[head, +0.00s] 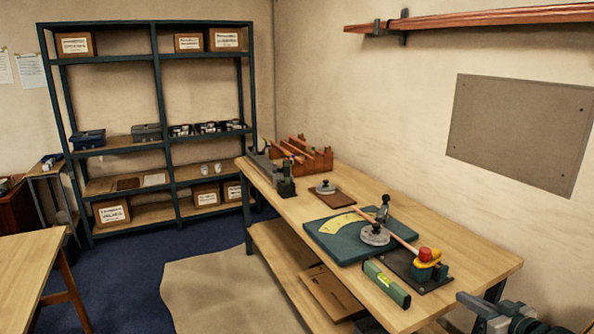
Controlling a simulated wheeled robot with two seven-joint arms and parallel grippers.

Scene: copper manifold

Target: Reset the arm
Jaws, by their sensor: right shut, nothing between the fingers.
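My right gripper (480,307) shows at the lower right corner, in front of the workbench's near right end. It is shut and empty, and part of it is cut off by the picture's edge. It is apart from the things on the bench. My left gripper is not in view. The workbench (478,262) carries a blue-green bending plate (318,238) with a yellow scale, a copper pipe (398,240) lying across it, and a round metal disc (375,235).
A red and yellow tool (427,257) stands on a dark plate near the bench's right end. A green level (386,284) lies at the front edge. A wooden rack (315,160) stands at the far end. Shelving (159,80) stands behind. The floor's middle is clear.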

